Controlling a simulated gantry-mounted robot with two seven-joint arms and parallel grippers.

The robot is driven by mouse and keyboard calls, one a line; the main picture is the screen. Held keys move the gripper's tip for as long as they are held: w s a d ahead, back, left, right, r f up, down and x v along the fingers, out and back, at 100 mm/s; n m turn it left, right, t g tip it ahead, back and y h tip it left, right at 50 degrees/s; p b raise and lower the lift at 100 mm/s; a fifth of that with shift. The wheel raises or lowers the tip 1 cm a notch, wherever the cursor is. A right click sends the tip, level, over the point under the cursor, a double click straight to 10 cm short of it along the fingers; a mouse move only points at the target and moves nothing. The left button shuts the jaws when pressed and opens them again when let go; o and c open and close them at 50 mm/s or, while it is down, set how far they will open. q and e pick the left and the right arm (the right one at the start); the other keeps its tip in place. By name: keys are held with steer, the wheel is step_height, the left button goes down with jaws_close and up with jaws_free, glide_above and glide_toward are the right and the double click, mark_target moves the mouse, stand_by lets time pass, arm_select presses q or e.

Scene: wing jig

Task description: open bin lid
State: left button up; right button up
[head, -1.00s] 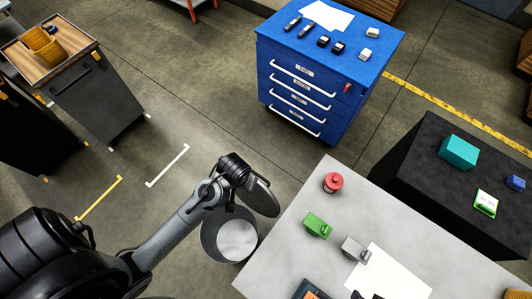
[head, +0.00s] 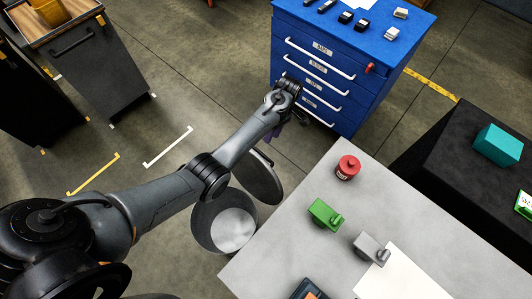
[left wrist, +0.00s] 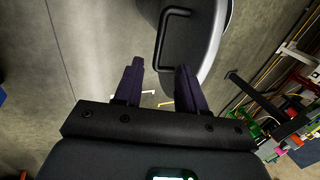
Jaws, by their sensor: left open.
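The round grey bin (head: 224,222) stands on the floor beside the pale table, and I see down into its light bottom. Its dark round lid (head: 258,178) is tilted up steeply at the bin's right edge, leaving the mouth uncovered. My left gripper (head: 276,136) is just beyond the lid, partly hidden by my wrist. In the left wrist view its two purple fingers (left wrist: 160,80) are apart with nothing between them. The lid (left wrist: 208,50) shows ahead with its black bar handle (left wrist: 163,50), apart from the fingertips. My right gripper is not in view.
A blue drawer cabinet (head: 345,60) stands just beyond my left gripper. Open floor lies left of the bin.

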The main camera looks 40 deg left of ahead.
arm_select(q)
steer(key=x, duration=0.9)
steer(key=shift+s+f+b, duration=0.2)
steer(key=shift+f+b, duration=0.1)
steer(key=shift+b, duration=0.1)
steer(key=shift+c, duration=0.3)
jaws_close()
